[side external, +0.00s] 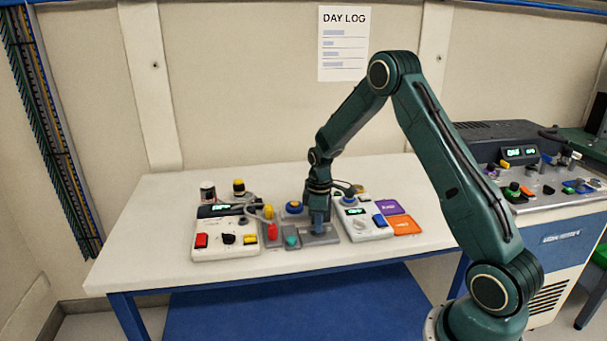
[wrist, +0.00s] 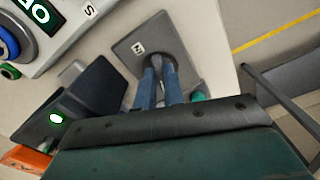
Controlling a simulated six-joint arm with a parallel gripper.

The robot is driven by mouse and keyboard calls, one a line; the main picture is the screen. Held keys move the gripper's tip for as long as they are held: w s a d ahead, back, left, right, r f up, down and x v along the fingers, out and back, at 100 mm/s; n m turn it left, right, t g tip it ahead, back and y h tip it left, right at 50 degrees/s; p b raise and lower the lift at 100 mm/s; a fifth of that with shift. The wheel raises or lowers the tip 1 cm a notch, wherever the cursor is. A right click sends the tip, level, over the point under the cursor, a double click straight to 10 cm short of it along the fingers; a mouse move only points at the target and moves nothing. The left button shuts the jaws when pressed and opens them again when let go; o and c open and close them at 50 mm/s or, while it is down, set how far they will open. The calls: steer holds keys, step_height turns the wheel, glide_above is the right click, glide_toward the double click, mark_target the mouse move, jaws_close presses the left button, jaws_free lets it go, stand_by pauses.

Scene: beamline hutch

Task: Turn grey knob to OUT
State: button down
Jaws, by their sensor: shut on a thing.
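The grey plate (side external: 329,239) lies on the white bench near the middle in the side view. In the wrist view the plate (wrist: 131,44) carries a small white label that seems to read IN, and a dark round part sits beside it. My gripper (side external: 318,229) points down over the plate. In the wrist view its two blue fingers (wrist: 161,78) come together at the round part and are shut on the grey knob. The knob is mostly hidden between the fingers, so its pointing direction cannot be read.
A white control box (side external: 225,227) with red and black controls stands to the left. Another white box (side external: 355,229) with a display stands close on the right, beside purple (side external: 390,207) and orange (side external: 404,226) cards. A teal button (side external: 292,241) is near the plate. The bench's left end is clear.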

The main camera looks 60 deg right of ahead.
steer(key=shift+n, duration=0.5)
steer(key=c, duration=1.5)
jaws_free()
steer(key=shift+r, duration=0.1)
step_height(320, 180, up, 14)
